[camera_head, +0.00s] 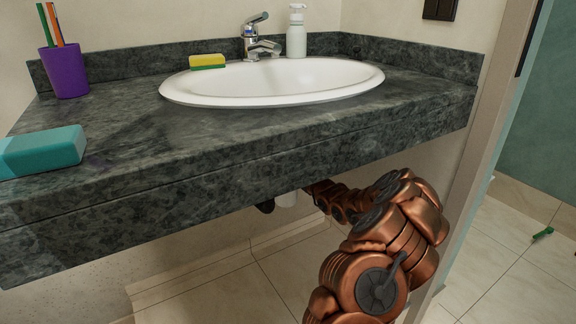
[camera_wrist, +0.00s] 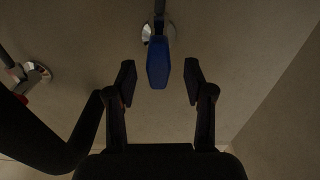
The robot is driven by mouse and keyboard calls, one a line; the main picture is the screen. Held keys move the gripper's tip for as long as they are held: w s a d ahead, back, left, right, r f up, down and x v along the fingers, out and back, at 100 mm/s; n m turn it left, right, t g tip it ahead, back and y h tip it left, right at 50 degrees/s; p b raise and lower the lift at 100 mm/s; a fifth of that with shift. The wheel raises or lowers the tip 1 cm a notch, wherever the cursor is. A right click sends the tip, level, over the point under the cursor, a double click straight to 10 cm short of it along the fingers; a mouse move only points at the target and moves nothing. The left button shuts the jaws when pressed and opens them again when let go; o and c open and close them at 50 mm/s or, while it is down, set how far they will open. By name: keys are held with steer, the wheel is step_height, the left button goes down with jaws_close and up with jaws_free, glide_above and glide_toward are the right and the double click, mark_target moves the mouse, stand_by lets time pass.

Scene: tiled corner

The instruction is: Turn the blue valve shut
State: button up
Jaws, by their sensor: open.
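The blue valve (camera_wrist: 158,62) shows in the wrist view as a long blue handle on a round metal base at the wall. It hangs lengthwise down the picture, between and a little beyond my two fingertips. My gripper (camera_wrist: 159,82) is open, with one finger on each side of the handle and a gap on both sides. I see no contact. In the head view the valve and my gripper are hidden under the dark stone counter (camera_head: 240,145), where my copper arm reaches in.
A second metal fitting with a bit of red (camera_wrist: 32,75) is at the wall on the left, near a dark curved pipe (camera_wrist: 45,130). Above the counter are a white sink (camera_head: 270,98), a faucet (camera_head: 254,40), a soap bottle (camera_head: 297,35) and a purple cup (camera_head: 64,72).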

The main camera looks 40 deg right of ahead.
steer(key=shift+w+r, duration=0.15)
steer(key=shift+w, duration=0.9)
jaws_close()
steer(key=shift+a, duration=0.2)
steer(key=shift+r, duration=0.1)
